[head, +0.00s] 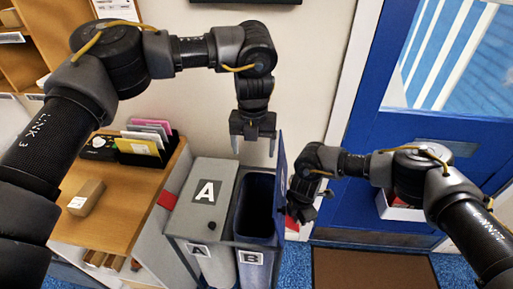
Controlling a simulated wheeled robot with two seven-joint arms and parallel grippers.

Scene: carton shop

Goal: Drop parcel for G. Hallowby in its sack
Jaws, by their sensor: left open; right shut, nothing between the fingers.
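A small brown parcel (86,197) with a white label lies on the wooden counter at the left; the name on it is too small to read. My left gripper (254,152) is open and empty, pointing down above the two bins. Bin A (208,195) has its grey lid shut. Bin B (262,240) stands open, its blue lid (281,175) raised; its inside is dark, and I cannot see what it holds. My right gripper (296,215) is shut and empty, beside the raised lid at its right. I see no thing clearly recognisable as a sack.
Shelves stand at the far left. A blue door (400,150), a white box (398,208) and a brown mat (370,270) are at the right.

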